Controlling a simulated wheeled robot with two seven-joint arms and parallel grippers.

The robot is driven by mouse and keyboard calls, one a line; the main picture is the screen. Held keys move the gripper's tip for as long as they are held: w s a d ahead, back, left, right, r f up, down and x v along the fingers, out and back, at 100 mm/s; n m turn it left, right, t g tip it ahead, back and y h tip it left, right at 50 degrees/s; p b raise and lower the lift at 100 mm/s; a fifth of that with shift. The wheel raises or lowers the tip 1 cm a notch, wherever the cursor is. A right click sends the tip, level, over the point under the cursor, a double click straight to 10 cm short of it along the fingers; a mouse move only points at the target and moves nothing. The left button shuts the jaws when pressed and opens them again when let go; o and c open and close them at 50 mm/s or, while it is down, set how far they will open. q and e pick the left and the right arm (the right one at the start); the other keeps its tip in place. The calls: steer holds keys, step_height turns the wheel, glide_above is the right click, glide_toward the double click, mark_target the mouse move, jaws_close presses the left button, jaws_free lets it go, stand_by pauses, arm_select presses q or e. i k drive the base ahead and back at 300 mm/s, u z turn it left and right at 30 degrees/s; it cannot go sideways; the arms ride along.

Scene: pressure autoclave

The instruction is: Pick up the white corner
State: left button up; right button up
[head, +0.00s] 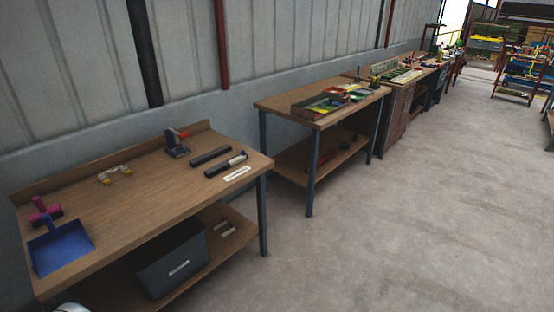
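I cannot make out for certain which thing is the white corner. A flat whitish strip (237,173) lies near the right end of the nearest wooden workbench (150,215). A few small pale pieces (226,230) lie on that bench's lower shelf, too small to tell their shape. Neither of my grippers is in view.
The near bench also holds a blue dustpan (62,250), a magenta brush (44,212), yellowish-clear goggles (114,174), a red-and-dark tool (177,143) and dark bars (210,156). A grey bin (172,264) stands below. More benches line the wall; the floor (400,220) at right is clear.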

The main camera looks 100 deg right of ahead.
mark_target(238, 159)
steer(key=z, duration=2.9)
